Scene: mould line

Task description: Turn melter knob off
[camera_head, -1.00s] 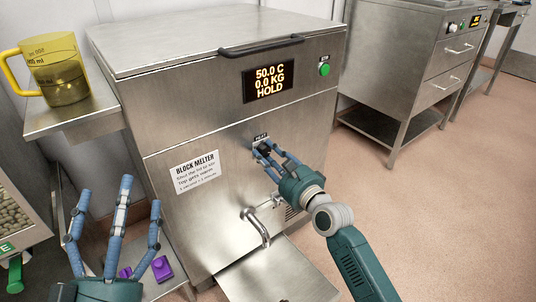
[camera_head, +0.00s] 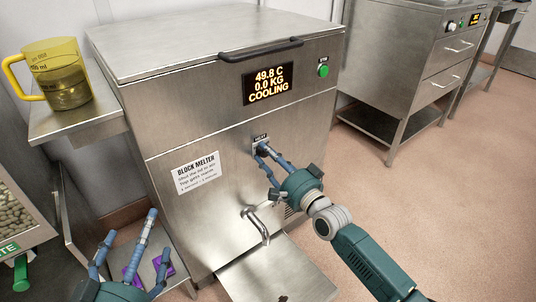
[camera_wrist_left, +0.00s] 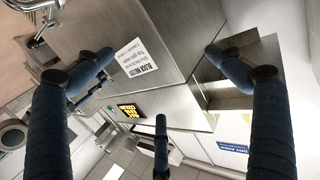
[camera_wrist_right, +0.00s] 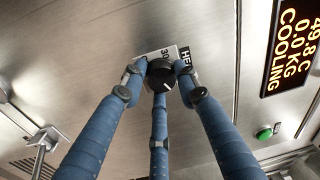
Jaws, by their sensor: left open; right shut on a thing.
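The block melter (camera_head: 210,120) is a steel cabinet with a lid and a lit display (camera_head: 268,84) reading 49.8 C, 0.0 KG, COOLING. Its black heat knob (camera_wrist_right: 160,74) shows in the right wrist view, under a label partly hidden by a finger. My right gripper (camera_head: 261,149) is at the knob on the front panel, its fingers shut around it. In the head view the fingers mostly hide the knob. My left gripper (camera_head: 138,240) is open and empty at the lower left, apart from the melter.
A yellow measuring jug (camera_head: 66,80) stands on a steel shelf left of the melter. A tap (camera_head: 258,224) sticks out below the knob, over a steel tray. Purple pieces (camera_head: 165,266) lie near my left gripper. A green button (camera_head: 323,71) is right of the display.

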